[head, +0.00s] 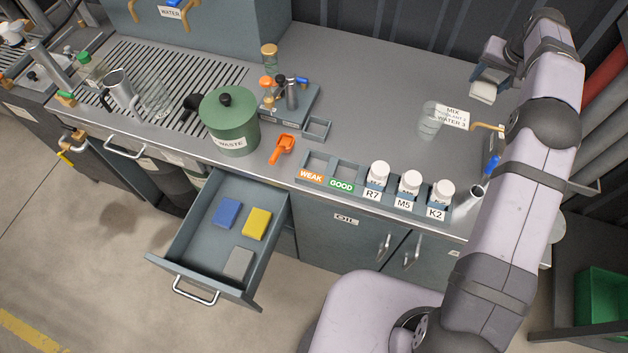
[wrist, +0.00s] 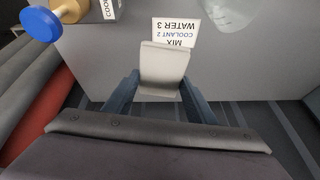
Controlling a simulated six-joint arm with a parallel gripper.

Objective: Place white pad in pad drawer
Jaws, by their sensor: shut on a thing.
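My gripper (head: 487,80) is over the back right of the steel counter. It is shut on the white pad (head: 483,92), which hangs from the fingertips. In the wrist view the white pad (wrist: 163,68) sits between the blue-grey fingers of my gripper (wrist: 160,88), in front of a MIX COOLANT 2 WATER 3 label. The pad drawer (head: 205,272) is pulled open at the front, below the counter. A blue pad (head: 228,213), a yellow pad (head: 257,223) and a grey pad (head: 238,263) lie flat in it, with bare floor around them.
A clear glass (head: 429,124) stands left of the MIX label (head: 452,116). White-capped bottles (head: 410,184) stand in a rack along the front edge. A green waste pot (head: 230,125) and an orange scoop (head: 283,148) are near the drawer. The back middle of the counter is clear.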

